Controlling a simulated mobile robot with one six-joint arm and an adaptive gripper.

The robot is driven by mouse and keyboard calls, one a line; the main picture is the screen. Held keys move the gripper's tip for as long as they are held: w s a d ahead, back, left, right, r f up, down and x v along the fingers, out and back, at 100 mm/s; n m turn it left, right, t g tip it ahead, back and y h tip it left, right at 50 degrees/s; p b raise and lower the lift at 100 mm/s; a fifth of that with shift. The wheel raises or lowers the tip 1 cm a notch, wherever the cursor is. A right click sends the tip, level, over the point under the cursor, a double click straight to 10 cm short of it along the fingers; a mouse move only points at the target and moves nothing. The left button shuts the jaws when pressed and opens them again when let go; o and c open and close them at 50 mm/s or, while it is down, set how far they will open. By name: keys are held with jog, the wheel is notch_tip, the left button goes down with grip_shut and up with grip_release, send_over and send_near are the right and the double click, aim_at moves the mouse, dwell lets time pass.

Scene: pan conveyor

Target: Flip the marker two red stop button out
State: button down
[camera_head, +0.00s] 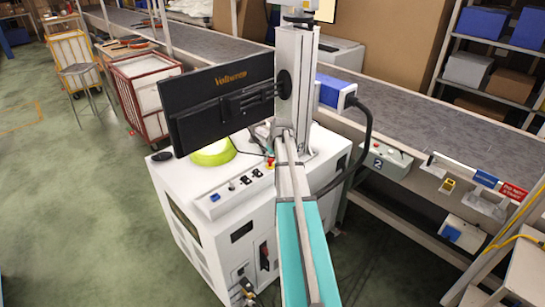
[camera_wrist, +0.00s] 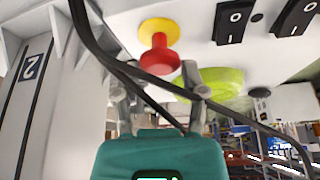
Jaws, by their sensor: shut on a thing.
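The red stop button (camera_wrist: 159,58) has a yellow collar and is mounted on a white panel in the wrist view. A dark plate marked "2" (camera_wrist: 31,66) is on the pale column to its left. My gripper (camera_wrist: 160,80) is at the button, its grey fingers on either side of the red head and shut on it. A black cable crosses in front of the fingers and partly hides the contact. In the head view, the button shows as a small red spot (camera_head: 270,163) on the white marking machine (camera_head: 215,215), beside my arm's far end.
A black monitor (camera_head: 220,100) stands on the machine's left, near a lime-green round part (camera_head: 213,153). Black rocker switches (camera_wrist: 235,20) are right of the button. A conveyor (camera_head: 440,125) runs behind. Another box marked 2 (camera_head: 385,160) is on its side. Open floor lies left.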

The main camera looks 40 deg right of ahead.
jog(key=shift+w, duration=0.1)
jog(key=shift+c, duration=0.7)
grip_release()
jog(key=shift+r, duration=0.1)
jog(key=shift+s, duration=0.2)
